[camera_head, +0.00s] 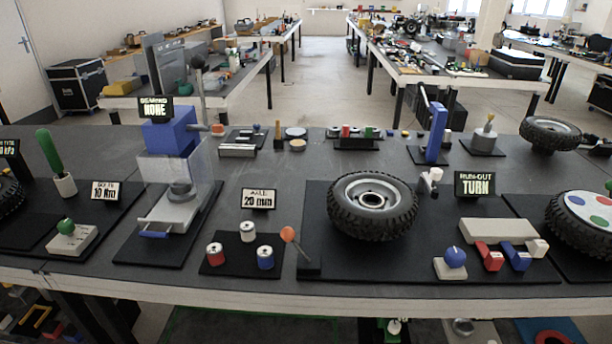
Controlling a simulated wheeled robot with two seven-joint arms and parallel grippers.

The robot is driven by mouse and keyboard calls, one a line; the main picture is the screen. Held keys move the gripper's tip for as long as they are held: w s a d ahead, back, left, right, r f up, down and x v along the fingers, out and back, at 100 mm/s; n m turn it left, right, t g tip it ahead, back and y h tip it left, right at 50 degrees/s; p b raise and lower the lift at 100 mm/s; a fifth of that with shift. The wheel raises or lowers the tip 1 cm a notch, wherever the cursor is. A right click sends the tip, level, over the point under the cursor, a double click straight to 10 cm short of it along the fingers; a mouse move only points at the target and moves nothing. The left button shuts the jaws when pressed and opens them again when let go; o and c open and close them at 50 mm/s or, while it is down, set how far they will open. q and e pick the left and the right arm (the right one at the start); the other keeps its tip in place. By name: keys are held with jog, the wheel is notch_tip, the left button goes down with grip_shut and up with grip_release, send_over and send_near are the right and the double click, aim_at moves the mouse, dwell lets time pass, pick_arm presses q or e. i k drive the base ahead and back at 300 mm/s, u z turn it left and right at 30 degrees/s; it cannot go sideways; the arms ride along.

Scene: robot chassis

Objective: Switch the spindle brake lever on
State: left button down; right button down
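A thin lever with an orange ball knob (288,234) stands at the front left corner of the black base plate (340,262) under a mounted tyre. It leans to the left, and its foot is a small dark block (309,268). No label names it as the spindle brake lever, but it is the lever beside the spindle. The knobbly black tyre (345,218) with a grey hub lies flat to its right. Neither of my grippers shows in the head view.
Red, white and blue capped cans (247,232) stand just left of the lever. A blue press (172,135) is farther left. A "RUN-OUT TURN" sign (474,184), a blue ball knob (455,257) and red and blue blocks (490,257) are right of the tyre.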

aim_at(288, 235)
jog(key=z, duration=1.45)
jog(key=k, duration=0.75)
jog(key=u, duration=0.9)
jog(key=i, duration=0.5)
jog(key=z, duration=0.05)
